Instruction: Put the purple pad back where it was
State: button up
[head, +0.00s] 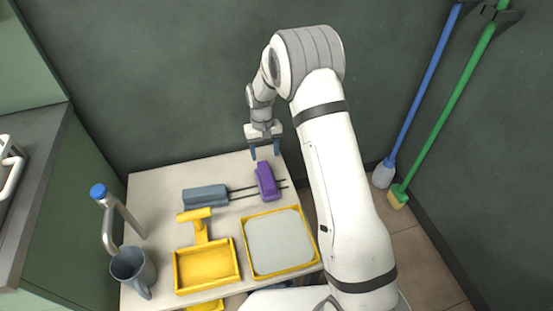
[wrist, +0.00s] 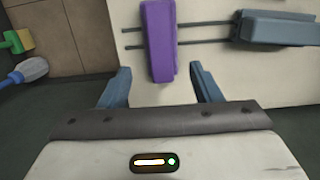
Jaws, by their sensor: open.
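The purple pad (head: 267,181) sits across two thin dark rails at the right part of the table, apart from the grey-blue block (head: 206,196) at the rails' left end. In the wrist view the purple pad (wrist: 159,42) stands upright in the picture, and the grey-blue block (wrist: 276,28) is to its right. My gripper (head: 265,152) is open and empty behind the pad's far end. In the wrist view its two blue fingers (wrist: 160,85) are spread apart, with the pad's near end between and just beyond them.
A yellow-rimmed tray (head: 317,255), a yellow box with a handle (head: 207,267), a grey mug (head: 133,272) and a blue-capped metal pipe (head: 108,210) stand on the pale table (head: 160,180). A blue mop (head: 384,174) and a green broom (head: 399,194) lean right of the table.

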jog(key=s+d+r+m+t, duration=0.1)
jog(key=s+d+r, duration=0.3)
jog(key=s+r, duration=0.3)
jog(key=s+d+r, duration=0.3)
jog(key=s+r, duration=0.2)
jog(key=r, duration=0.5)
jog(key=s+d+r+t, duration=0.1)
jog(key=s+d+r, duration=0.1)
jog(key=s, duration=0.7)
jog(key=s+d+r+m+t, duration=0.1)
jog(key=s+d+r, duration=0.2)
jog(key=s, duration=0.6)
jog(key=shift+s+d, duration=0.15)
jog(key=shift+d, duration=0.7)
